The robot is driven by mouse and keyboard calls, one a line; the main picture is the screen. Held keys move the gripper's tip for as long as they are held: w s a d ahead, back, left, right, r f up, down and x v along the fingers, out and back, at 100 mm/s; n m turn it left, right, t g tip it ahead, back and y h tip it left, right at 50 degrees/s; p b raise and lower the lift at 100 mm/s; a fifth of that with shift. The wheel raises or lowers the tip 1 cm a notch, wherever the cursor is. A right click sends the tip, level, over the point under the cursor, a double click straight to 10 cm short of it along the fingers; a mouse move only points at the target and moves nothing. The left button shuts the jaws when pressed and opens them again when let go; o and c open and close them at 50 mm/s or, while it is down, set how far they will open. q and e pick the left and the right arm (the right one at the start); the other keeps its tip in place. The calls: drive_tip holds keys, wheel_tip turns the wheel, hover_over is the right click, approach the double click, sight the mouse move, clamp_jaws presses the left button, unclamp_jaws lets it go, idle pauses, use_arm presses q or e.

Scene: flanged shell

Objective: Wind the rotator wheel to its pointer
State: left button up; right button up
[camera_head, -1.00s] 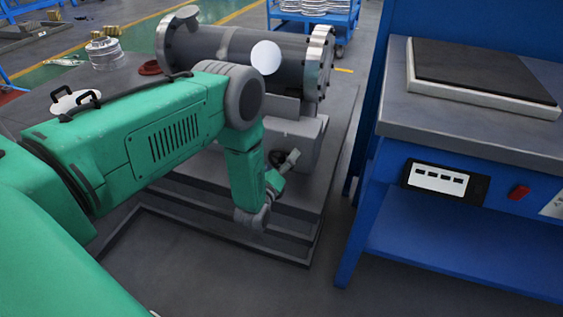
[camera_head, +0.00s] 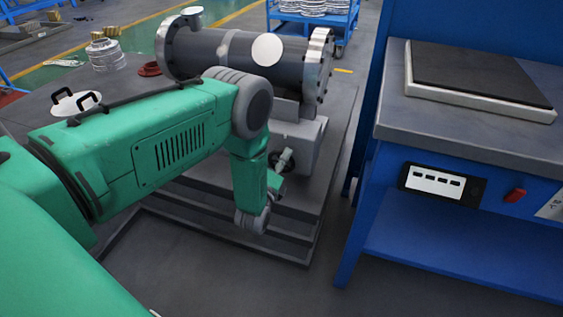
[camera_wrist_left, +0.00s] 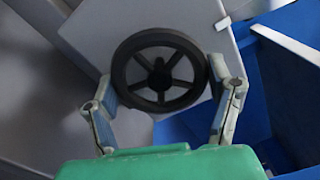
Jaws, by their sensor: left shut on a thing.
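The rotator wheel (camera_wrist_left: 158,77) is a black spoked handwheel in the left wrist view, against a grey housing. My left gripper (camera_wrist_left: 161,78) has one finger on either side of its rim and is shut on it. In the head view the wheel (camera_head: 275,158) is small and partly hidden by my gripper and forearm, low on the grey stand. A dark grey flanged shell (camera_head: 292,62) lies horizontally above the stand, with a white round disc (camera_head: 267,49) on its side. I cannot make out a pointer. My right gripper is out of view.
A blue workbench (camera_head: 470,140) with a black-topped pad (camera_head: 480,72) stands close on the right. A stepped base (camera_head: 290,225) lies under the stand. A white lid with black handles (camera_head: 75,103) and a metal part (camera_head: 106,54) are at the left. A blue cart (camera_head: 315,20) stands behind.

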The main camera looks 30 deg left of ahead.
use_arm(q)
drive_tip(key=n+p, duration=0.1)
drive_tip(key=n, duration=0.4)
drive_tip(key=shift+s+f+n, duration=0.1)
drive_tip(key=shift+f+n, duration=0.05)
drive_tip(key=shift+n, duration=0.15)
drive_tip(key=n, duration=0.8)
drive_tip(key=n+p, duration=0.1)
drive_tip(key=n, duration=0.7)
drive_tip(key=shift+s+f+n+p, duration=0.15)
drive_tip(key=shift+f+n+p, duration=0.05)
drive_tip(key=shift+n+p, duration=0.1)
drive_tip(key=o, duration=1.2)
drive_tip(key=shift+r, duration=0.15)
drive_tip(key=v, duration=1.1)
drive_tip(key=shift+s+d, duration=0.15)
drive_tip(key=shift+s, duration=0.15)
